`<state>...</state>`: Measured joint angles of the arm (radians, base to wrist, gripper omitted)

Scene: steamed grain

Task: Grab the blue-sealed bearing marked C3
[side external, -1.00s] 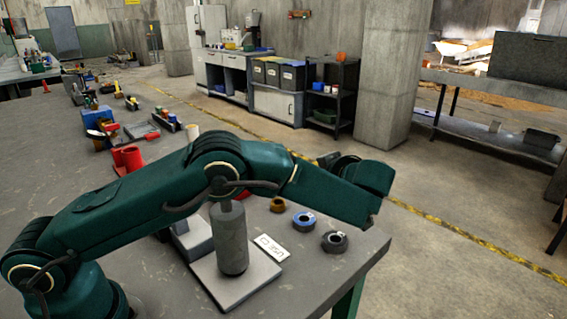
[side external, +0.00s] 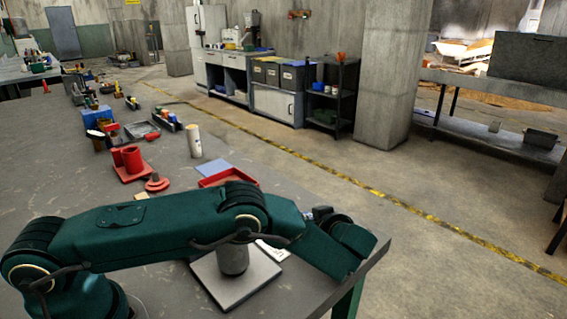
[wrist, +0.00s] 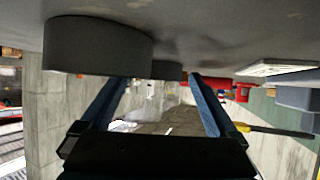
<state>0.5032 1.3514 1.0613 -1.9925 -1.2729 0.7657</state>
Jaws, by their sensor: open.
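The wrist view is upside down, with the table at its top. My gripper (wrist: 158,80) is open there, its two blue fingers apart with nothing held between them. A large dark round piece (wrist: 98,46) stands on the table close to the left finger. A smaller dark round piece (wrist: 168,71) shows behind it, near the gap between the fingers. No blue seal or C3 mark can be read on either, so I cannot tell which is the blue-sealed bearing.
A grey plate (side external: 226,294) with a grey cylinder (side external: 233,260) stands close to my arm. A white card (side external: 272,250) is partly hidden beside it; it also shows in the wrist view (wrist: 275,68). A red tray (side external: 215,182) lies behind my arm. The table edge is near, at right.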

